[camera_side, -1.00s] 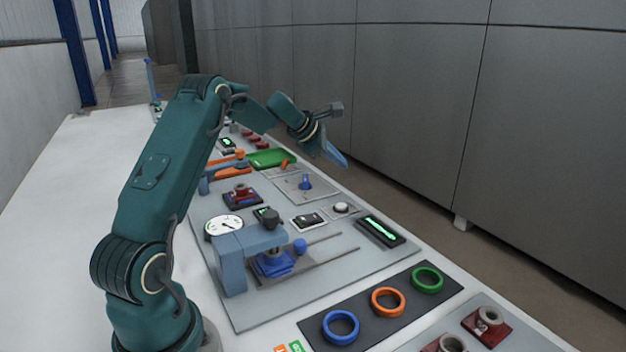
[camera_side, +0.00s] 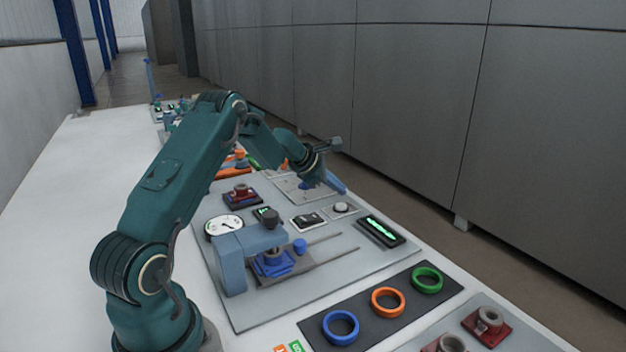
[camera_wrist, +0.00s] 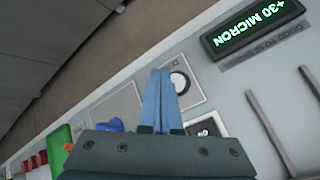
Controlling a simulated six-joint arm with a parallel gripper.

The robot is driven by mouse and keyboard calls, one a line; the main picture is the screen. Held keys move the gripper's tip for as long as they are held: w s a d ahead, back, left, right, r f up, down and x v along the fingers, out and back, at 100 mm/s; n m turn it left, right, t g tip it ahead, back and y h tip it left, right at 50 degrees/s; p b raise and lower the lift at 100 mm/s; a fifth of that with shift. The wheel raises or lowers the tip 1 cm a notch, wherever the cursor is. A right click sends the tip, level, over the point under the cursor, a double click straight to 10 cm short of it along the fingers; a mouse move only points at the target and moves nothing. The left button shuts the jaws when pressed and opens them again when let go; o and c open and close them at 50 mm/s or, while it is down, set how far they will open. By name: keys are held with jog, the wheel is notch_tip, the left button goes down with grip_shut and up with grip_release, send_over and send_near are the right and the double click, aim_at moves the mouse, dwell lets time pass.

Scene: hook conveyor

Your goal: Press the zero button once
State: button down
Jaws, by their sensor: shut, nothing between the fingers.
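A round white button (camera_side: 341,208) sits on a small light plate near the far edge of the grey panel. It also shows in the wrist view (camera_wrist: 179,82), just right of my fingertips; I cannot read a label on it. My gripper (camera_side: 338,184) is shut and empty, its blue fingers pointing down above and behind the button in the side view. The fingers (camera_wrist: 160,78) overlap the button's plate in the wrist view, and they appear apart from the button. A display (camera_side: 380,230) glows green and reads "+30 MICRON" upside down in the wrist view (camera_wrist: 258,22).
A black switch plate (camera_side: 308,220) lies left of the button. A dial (camera_side: 223,226), a blue-grey fixture (camera_side: 232,262) and two rails stand nearby. A blue knob (camera_wrist: 110,125) lies left of my fingers in the wrist view. Coloured rings (camera_side: 388,301) lie in front.

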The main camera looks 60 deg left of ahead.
aim_at(337, 206)
jog(key=shift+f, duration=0.8)
jog(key=shift+f, duration=0.1)
dwell(1.4)
jog(key=shift+f, duration=0.3)
jog(key=shift+f, duration=0.45)
dwell(0.9)
jog(key=shift+r, duration=0.85)
jog(key=shift+r, duration=0.1)
jog(key=shift+r, duration=2.4)
